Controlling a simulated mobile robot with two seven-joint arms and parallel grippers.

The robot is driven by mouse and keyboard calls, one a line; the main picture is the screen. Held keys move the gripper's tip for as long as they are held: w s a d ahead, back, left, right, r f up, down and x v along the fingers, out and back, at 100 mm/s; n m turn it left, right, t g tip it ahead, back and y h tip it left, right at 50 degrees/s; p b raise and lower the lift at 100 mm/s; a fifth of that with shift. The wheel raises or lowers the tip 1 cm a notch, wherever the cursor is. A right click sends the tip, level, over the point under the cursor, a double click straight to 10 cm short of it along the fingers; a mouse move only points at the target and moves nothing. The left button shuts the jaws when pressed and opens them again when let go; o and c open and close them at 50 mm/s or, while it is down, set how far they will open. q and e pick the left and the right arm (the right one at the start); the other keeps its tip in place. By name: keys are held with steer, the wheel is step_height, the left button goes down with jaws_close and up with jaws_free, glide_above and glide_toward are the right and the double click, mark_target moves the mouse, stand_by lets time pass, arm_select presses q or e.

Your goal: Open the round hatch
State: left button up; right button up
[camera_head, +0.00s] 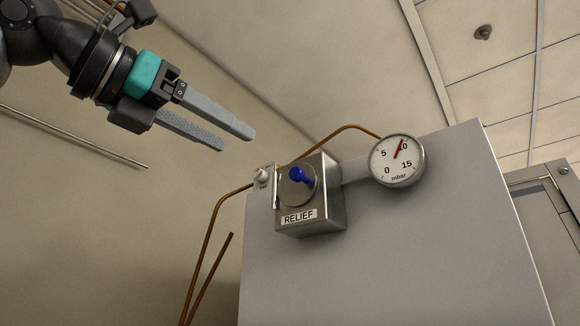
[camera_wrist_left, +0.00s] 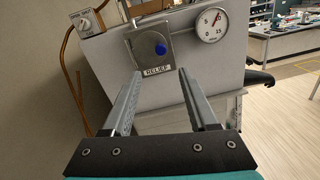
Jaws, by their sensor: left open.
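My left gripper (camera_head: 237,141) is open and empty, up and to the left of a metal box labelled RELIEF (camera_head: 325,215). The box carries a blue knob (camera_head: 297,175) on a round plate. In the left wrist view, my left gripper's fingers (camera_wrist_left: 158,95) point toward the box (camera_wrist_left: 178,50), and the blue knob (camera_wrist_left: 161,49) shows above and between the fingertips. The fingers are apart from the box. My right gripper is not in view.
A round pressure gauge (camera_head: 397,161) in mbar, its needle near 10, sits right of the box on a large grey cabinet (camera_head: 390,260). A small white switch (camera_head: 263,177) is left of the box. Copper pipes (camera_head: 206,245) run along the left side.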

mark_target(293, 172)
arm_select(q)
steer(key=p+x, duration=0.4)
steer(key=x, duration=0.9)
steer(key=shift+w+d, duration=0.15)
jaws_close()
stand_by(0.9)
